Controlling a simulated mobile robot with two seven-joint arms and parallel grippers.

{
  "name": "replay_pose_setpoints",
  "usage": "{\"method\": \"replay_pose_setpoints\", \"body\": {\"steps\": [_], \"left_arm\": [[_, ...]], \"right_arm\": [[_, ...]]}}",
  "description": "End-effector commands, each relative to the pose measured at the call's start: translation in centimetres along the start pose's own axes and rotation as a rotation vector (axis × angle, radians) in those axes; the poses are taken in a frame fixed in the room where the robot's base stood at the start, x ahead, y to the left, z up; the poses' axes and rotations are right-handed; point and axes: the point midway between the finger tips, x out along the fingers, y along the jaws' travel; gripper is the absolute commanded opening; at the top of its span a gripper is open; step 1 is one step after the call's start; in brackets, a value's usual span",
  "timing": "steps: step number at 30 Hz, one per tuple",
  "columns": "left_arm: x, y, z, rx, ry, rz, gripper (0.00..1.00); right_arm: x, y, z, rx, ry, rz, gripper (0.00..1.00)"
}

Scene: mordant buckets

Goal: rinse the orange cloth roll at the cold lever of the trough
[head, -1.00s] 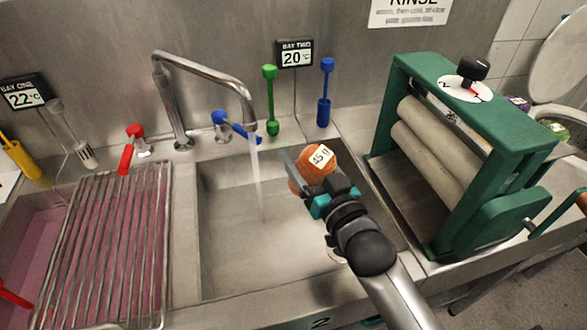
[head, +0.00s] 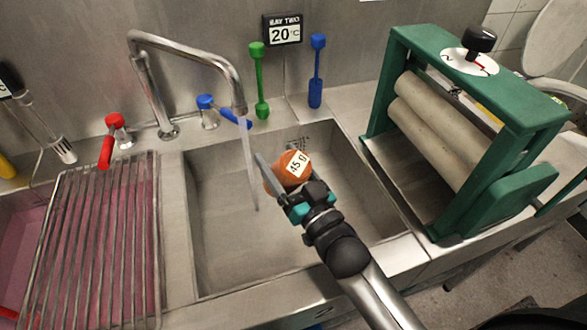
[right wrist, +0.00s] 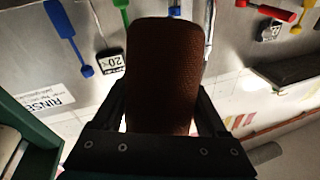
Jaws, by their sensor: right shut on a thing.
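The orange cloth roll (head: 292,165), with a white "45" tag, is held by my right gripper (head: 283,188) over the right half of the trough's basin (head: 225,265). In the right wrist view the roll (right wrist: 163,75) looks dark brown between the two fingers. Water runs from the curved spout (head: 238,105) in a thin stream (head: 249,165) left of the roll; the roll looks apart from it. The blue cold lever (head: 235,119) is swung out to the right, and the red lever (head: 106,150) points forward. My left gripper is out of view.
A green-framed wringer (head: 480,130) with pale rollers stands to the right of the basin. A wire rack (head: 95,240) lies over a pink bath at the left. Green (head: 260,80) and blue (head: 317,70) tools stand behind the basin, beside a 20°C display (head: 284,30).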

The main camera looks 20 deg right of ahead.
Motion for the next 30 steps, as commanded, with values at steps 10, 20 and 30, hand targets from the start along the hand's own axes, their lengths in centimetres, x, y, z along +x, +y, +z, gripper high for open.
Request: {"method": "replay_pose_setpoints", "body": {"steps": [10, 20, 30], "left_arm": [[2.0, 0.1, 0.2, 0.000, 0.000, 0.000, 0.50], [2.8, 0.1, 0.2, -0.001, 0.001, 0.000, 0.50], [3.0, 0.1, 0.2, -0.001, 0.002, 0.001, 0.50]], "right_arm": [[3.9, -1.5, 0.9, 0.000, 0.006, -0.001, 0.13], [7.4, -2.9, 1.5, 0.001, 0.006, -0.001, 0.13], [8.8, -3.5, 1.9, -0.001, 0.004, -0.001, 0.13]]}}
